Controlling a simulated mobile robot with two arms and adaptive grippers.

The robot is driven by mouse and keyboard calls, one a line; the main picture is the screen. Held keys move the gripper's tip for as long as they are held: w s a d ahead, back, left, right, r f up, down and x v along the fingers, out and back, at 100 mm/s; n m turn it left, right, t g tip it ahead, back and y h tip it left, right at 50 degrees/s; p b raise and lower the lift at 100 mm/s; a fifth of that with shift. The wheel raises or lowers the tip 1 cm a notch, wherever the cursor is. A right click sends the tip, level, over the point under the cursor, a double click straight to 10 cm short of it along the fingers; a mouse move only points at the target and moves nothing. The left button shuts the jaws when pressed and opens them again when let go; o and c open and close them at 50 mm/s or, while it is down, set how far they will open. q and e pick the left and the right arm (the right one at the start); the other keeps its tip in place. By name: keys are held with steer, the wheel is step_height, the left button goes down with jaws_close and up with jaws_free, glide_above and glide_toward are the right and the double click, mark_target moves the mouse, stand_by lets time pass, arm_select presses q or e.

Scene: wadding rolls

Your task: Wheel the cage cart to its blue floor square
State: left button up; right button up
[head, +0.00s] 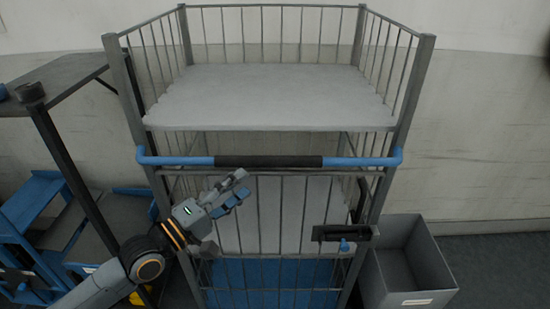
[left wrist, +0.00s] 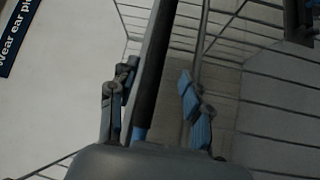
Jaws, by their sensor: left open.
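The cage cart (head: 278,97) stands upright in front of me, with grey wire sides and pale shelves. Its blue push bar (head: 180,161) crosses the front and has a black middle grip (head: 268,161). My left gripper (head: 238,188) is open, just below the bar's left half and in front of the wire front. In the left wrist view, the bar's dark grip (left wrist: 157,70) runs between the two open fingers (left wrist: 157,98); I cannot tell how deep. A blue surface (head: 270,275) shows through the cart's lower wires; I cannot tell whether it is floor or cart base. My right gripper is out of view.
A grey open bin (head: 410,262) stands close to the cart's right side. A dark table (head: 62,76) and a blue-framed object (head: 35,200) stand at the left. A pale wall (head: 480,130) is behind. Dark floor (head: 500,270) is clear at far right.

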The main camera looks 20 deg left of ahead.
mark_target(268, 166)
arm_select(q)
steer(key=p+x, duration=0.2)
steer(key=x, duration=0.7)
steer(key=shift+w+d+r+p, duration=0.15)
steer(key=shift+w+d+p, duration=0.1)
steer(key=shift+p, duration=0.1)
steer(key=shift+w+d, duration=0.35)
steer(key=shift+w, duration=0.25)
steer(key=shift+c, duration=0.2)
jaws_close()
